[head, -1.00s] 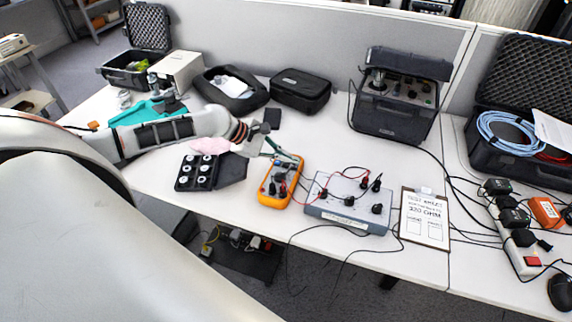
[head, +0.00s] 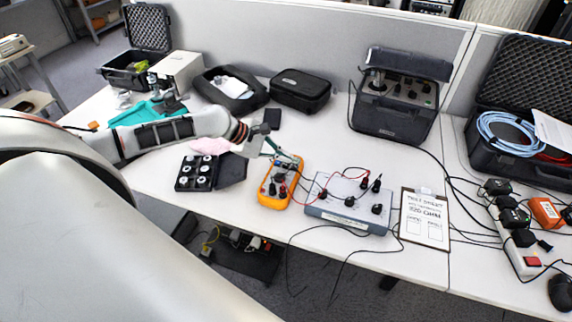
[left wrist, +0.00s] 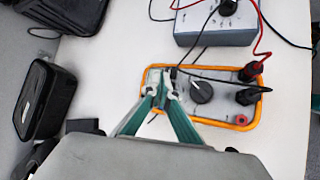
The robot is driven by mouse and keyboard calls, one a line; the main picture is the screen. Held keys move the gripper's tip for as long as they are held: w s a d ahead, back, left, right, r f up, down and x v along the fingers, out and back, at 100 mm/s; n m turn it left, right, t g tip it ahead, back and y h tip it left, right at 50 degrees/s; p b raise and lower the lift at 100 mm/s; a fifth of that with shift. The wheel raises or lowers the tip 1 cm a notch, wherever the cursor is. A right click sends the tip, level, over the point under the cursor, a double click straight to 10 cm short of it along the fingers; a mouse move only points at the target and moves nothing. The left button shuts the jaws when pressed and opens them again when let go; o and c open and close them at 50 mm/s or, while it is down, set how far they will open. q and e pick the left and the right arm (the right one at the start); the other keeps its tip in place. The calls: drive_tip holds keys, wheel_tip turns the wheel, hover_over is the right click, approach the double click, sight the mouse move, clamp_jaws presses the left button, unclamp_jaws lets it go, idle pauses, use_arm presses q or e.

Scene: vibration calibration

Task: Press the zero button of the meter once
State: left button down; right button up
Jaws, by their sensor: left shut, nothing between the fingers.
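The meter (head: 269,197) is an orange-rimmed handheld unit lying on the white table in the head view. In the left wrist view the meter (left wrist: 251,116) shows a grey face, a dark rotary dial and plugged leads. My left gripper (head: 292,160) is shut and empty, its green fingers over the meter's far end. In the left wrist view the left gripper (left wrist: 163,83) has its tips together over the end of the face away from the plugs. The fingers hide part of the face, and I cannot make out the zero button or whether the tips touch. My right gripper is not in view.
A grey box (head: 340,208) with black knobs is wired to the meter, right of it. A clipboard (head: 426,220) lies farther right. A black tray (head: 188,184) of round pieces is left of the meter. Cables hang over the table's front edge.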

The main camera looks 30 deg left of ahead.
use_arm(q)
drive_tip(key=shift+f, duration=0.15)
drive_tip(key=shift+f+p, duration=0.25)
drive_tip(key=shift+p, duration=0.2)
drive_tip(key=shift+f, duration=0.2)
idle(0.4)
drive_tip(key=shift+f, duration=0.2)
idle(0.5)
drive_tip(key=shift+r+p, duration=0.55)
drive_tip(key=shift+p, duration=0.6)
drive_tip(key=shift+r+p, duration=0.2)
drive_tip(key=shift+p, duration=0.2)
